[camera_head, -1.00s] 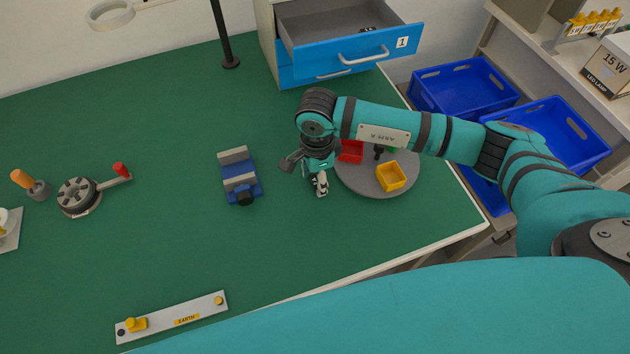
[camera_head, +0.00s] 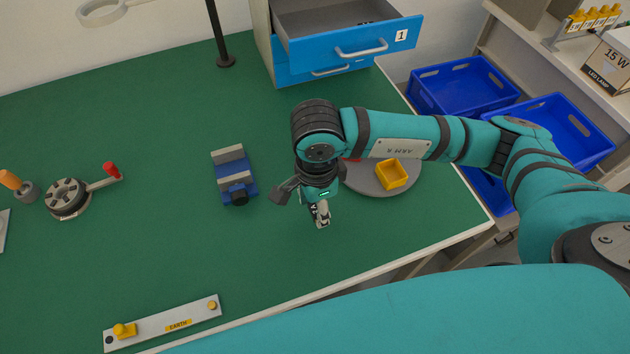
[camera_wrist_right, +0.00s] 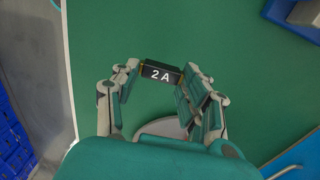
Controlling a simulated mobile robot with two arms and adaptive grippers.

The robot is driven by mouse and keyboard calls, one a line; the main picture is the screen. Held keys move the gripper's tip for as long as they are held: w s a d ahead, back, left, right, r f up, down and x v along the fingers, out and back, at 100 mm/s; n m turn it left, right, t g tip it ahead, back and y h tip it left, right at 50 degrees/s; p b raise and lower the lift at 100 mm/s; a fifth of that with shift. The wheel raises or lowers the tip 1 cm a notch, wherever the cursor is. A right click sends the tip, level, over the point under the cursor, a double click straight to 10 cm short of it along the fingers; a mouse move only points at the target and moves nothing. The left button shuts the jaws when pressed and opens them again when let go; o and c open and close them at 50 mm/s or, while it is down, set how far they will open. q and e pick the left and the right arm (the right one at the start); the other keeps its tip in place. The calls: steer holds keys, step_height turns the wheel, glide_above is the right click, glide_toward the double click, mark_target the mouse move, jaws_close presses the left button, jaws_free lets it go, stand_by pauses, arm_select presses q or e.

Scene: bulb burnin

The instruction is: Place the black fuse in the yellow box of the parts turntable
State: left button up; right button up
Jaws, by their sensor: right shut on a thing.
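In the right wrist view my right gripper (camera_wrist_right: 161,80) is shut on the black fuse (camera_wrist_right: 161,73), which is marked 2 A and held crosswise between the fingertips. In the head view the right gripper (camera_head: 321,218) is over the green mat, left of and nearer than the parts turntable; the fuse cannot be made out there. The grey round turntable (camera_head: 358,180) carries the yellow box (camera_head: 391,173), open and seemingly empty. My right arm hides the turntable's far part, and only a sliver of a red box shows. My left gripper is not in view.
A blue vise (camera_head: 236,180) stands left of the gripper. An open drawer (camera_head: 345,40) is at the back, and blue crates (camera_head: 460,90) are beyond the right table edge. An EARTH strip (camera_head: 165,322) lies at the front left. The mat between vise and strip is clear.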

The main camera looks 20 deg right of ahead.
steer(key=s, duration=0.2)
steer(key=s+a, duration=0.1)
steer(key=s, duration=0.1)
steer(key=s+a+b, duration=0.1)
steer(key=s, duration=0.1)
steer(key=shift+s+r, duration=0.2)
steer(key=shift+r, duration=0.1)
steer(key=shift+w+d+r+n, duration=0.1)
steer(key=shift+w+d+n, duration=0.3)
steer(key=shift+n, duration=0.1)
steer(key=w+d+r+n, duration=0.5)
steer(key=d+n, duration=0.4)
steer(key=n, duration=0.7)
steer(key=shift+w+n, duration=0.3)
steer(key=shift+w, duration=0.4)
steer(key=shift+d+r, duration=0.1)
steer(key=shift+r, duration=0.05)
